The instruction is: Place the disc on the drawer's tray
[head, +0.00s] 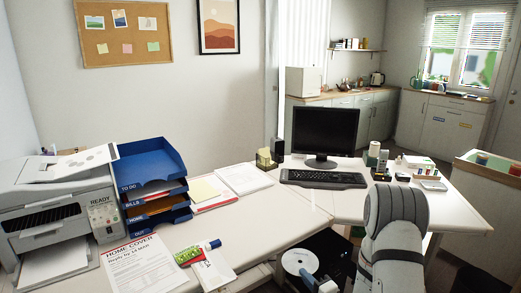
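A white round disc (299,261) shows at the bottom centre, just beyond the desk's front edge and lower than the desktop. A dark, open drawer-like space (326,243) lies around and behind it; its inside is hard to make out, and I cannot tell a tray in it. My grey arm comes in from the lower right. My gripper (318,282) seems to be the small pale and dark parts at the bottom edge, close beside the disc and partly cut off. Its fingers are too small to tell whether they touch or hold the disc.
A white L-shaped desk (270,225) carries a printer (60,210), blue letter trays (150,165), papers, a marker (212,244), a monitor (318,132) and a keyboard (323,179). Small items crowd its right part. A counter (490,170) stands at far right.

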